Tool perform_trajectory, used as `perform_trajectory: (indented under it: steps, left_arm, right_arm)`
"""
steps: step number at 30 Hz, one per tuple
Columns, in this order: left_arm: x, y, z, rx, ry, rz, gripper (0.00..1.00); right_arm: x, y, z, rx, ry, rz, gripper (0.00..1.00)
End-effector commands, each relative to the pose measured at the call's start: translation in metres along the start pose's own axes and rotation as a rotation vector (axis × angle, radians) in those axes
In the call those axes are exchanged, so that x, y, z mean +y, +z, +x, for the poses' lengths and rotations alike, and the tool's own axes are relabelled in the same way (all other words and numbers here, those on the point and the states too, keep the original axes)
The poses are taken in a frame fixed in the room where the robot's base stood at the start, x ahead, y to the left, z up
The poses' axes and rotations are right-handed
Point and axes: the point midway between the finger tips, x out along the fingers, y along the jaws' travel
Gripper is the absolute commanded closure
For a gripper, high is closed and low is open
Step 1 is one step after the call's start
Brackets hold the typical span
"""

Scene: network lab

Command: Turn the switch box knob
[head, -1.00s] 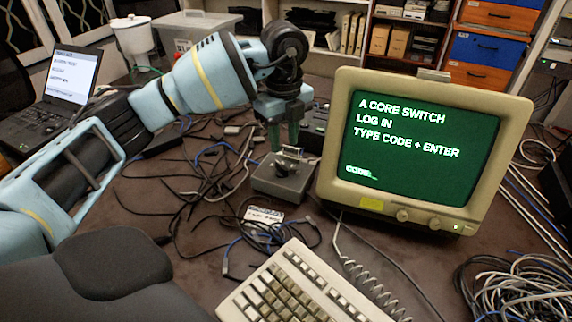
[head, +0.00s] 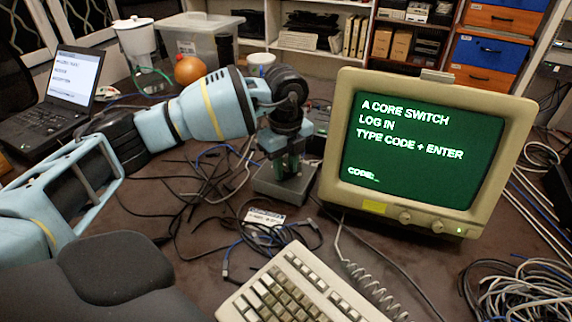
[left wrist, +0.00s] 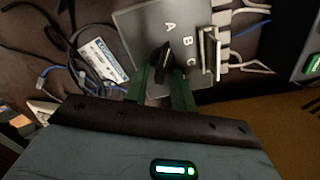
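The grey switch box (head: 281,197) sits on the dark table, left of the monitor; my left gripper partly hides it in the head view. In the left wrist view the box (left wrist: 140,22) shows the white letters A, B and C. Its black knob (left wrist: 163,57) has its upper end near the B; its exact setting is hard to tell. My left gripper (head: 289,172) is down at the box. Its two green fingers (left wrist: 161,88) are apart, one on each side of the knob's lower end, with a gap showing. My right gripper is not in view.
A monitor (head: 424,147) with a green screen stands close to the right of the box. A keyboard (head: 290,285) lies in front. Loose cables and a labelled card (head: 264,222) lie around the box. A laptop (head: 62,92) and a clear bin (head: 200,38) are further back.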

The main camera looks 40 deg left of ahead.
Motion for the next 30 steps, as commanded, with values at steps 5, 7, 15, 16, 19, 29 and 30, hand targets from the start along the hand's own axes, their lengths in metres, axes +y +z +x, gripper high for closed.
perform_trajectory:
  steps: [5, 7, 15, 16, 19, 29, 30]
  left_arm:
    - [0.0, 0.0, 0.0, 0.0, 0.0, 0.0, 0.99]
    - [0.0, 0.0, 0.0, 0.0, 0.0, 0.0, 1.0]
    - [0.0, 0.0, -0.001, 0.0, 0.0, 0.018, 1.0]
    - [0.0, 0.0, -0.001, 0.0, 0.0, 0.026, 1.0]
    - [0.001, 0.0, -0.002, 0.0, 0.0, 0.062, 1.0]
    - [0.004, 0.001, -0.004, -0.001, 0.0, 0.307, 1.0]
    - [0.004, 0.001, -0.004, -0.001, 0.0, 0.345, 1.0]
  right_arm:
    - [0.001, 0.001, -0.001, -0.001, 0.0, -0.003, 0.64]
    - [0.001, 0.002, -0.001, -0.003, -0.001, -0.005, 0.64]
    - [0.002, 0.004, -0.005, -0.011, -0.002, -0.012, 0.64]
    - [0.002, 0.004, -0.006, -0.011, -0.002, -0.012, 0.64]
    - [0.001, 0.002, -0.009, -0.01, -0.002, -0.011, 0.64]
    - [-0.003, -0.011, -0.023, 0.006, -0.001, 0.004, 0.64]
    - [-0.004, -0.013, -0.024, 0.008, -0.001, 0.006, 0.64]
